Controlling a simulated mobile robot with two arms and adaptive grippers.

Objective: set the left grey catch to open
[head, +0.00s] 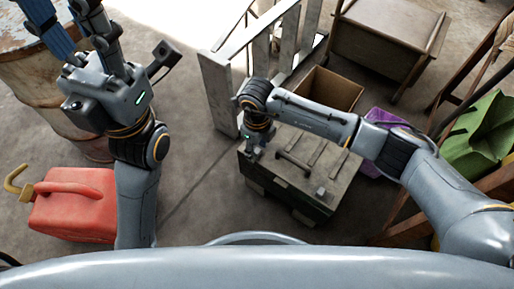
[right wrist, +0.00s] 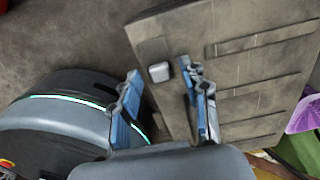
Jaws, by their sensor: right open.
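The dark box (head: 262,176) with a worn grey-brown lid stands on the floor in front of me. A small light-grey catch (right wrist: 159,72) sits near the lid's front edge, toward its left corner; I cannot tell its setting. Another small grey piece, likely the right catch (head: 320,192), shows farther right. My right gripper (head: 251,152) points down over the lid's left front part. In the right wrist view this gripper (right wrist: 164,98) is open, its blue fingers apart, with the catch seen between them; I see no contact.
A carry handle (head: 295,166) stands on the lid beside the right gripper. A grey frame (head: 217,92) and an open cardboard box (head: 328,90) stand behind. A red fuel can (head: 75,205) and a rusty barrel (head: 35,75) are at left. Bare floor lies between can and box.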

